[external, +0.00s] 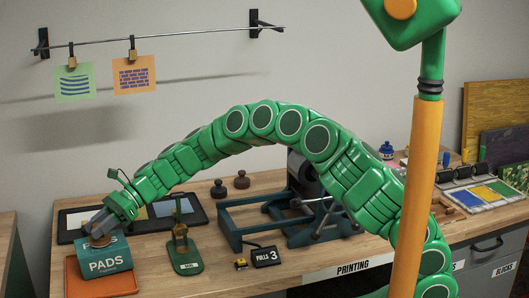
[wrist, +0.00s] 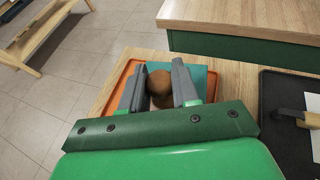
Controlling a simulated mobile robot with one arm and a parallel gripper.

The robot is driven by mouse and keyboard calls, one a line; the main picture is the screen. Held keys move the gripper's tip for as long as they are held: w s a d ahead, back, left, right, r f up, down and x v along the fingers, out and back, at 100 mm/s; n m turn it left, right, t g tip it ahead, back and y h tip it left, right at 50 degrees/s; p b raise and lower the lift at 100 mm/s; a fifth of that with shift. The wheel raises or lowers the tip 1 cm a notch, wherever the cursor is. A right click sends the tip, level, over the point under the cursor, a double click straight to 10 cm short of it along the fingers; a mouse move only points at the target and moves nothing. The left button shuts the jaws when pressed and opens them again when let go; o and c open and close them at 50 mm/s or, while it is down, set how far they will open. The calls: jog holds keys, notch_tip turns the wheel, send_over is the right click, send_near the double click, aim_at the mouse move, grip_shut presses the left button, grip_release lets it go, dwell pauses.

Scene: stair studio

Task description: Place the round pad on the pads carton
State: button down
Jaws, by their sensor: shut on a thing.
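The teal pads carton (external: 106,264), lettered PADS, stands at the left end of the bench; its top shows in the wrist view (wrist: 211,78). My gripper (external: 97,226) points down over the carton's top. In the wrist view my gripper (wrist: 160,88) has its two grey fingers on either side of the round pad (wrist: 160,84), shut on its brown, rounded handle. The pad (external: 100,241) shows as a small brown shape right at the carton's top. Its underside is hidden, and I cannot tell whether it touches the carton.
An orange tray (external: 88,283) lies under the carton. A green stand with a handled tool (external: 184,252) is close to its right, with a dark tray (external: 190,209) behind. A blue press frame (external: 262,225) stands farther right. Two dark knobs (external: 219,189) sit at the back.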

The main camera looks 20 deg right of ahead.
jog(key=shift+f, duration=0.1)
jog(key=c, duration=0.8)
grip_release()
jog(key=shift+r, duration=0.3)
jog(key=shift+w+d+r, duration=0.1)
jog(key=shift+d+r, duration=0.05)
jog(key=shift+r, duration=0.1)
jog(key=v, duration=1.1)
jog(key=shift+d+r, duration=0.2)
jog(key=shift+d, duration=0.05)
